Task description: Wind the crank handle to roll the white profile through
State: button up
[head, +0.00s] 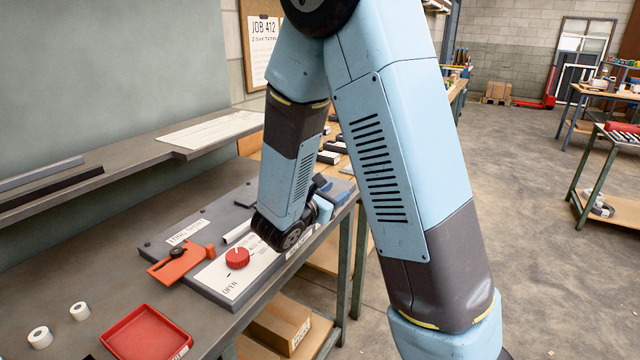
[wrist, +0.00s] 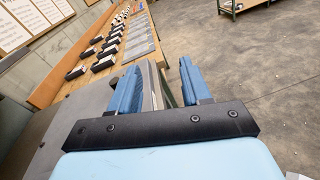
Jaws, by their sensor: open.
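My gripper (wrist: 160,82) is open in the wrist view, its two blue fingers apart. A grey, pale-edged part shows beside the left finger; I cannot tell what it is or whether they touch. In the head view my arm covers much of the right end of the grey fixture plate (head: 218,209), and my gripper is partly hidden behind it there. A short white strip (head: 237,231), possibly the white profile, lies on the plate just left of my wrist. I cannot make out the crank handle in either view.
A red knob (head: 237,258) sits on a white panel marked OPEN, beside an orange-red bracket (head: 180,264). A red tray (head: 146,335) and two white rolls (head: 40,337) stand on the bench's near left. Dark blocks (wrist: 103,52) line a wooden bench beyond. Open floor lies right.

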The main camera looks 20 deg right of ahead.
jog(key=w+a+f+n+t+y, duration=0.1)
jog(key=a+n, duration=0.1)
jog(key=w+a+f+n+t+y, duration=0.1)
jog(key=a+f+t, duration=0.1)
jog(key=w+a+f+n+t+y, duration=0.1)
jog(key=a+n, duration=0.1)
jog(key=a, duration=0.1)
jog(key=shift+w+f+n, duration=0.25)
jog(key=shift+n, duration=0.05)
jog(key=x, duration=1.3)
jog(key=shift+w+d+r, duration=0.1)
jog(key=shift+w, duration=0.25)
jog(key=shift+c, duration=0.5)
grip_shut()
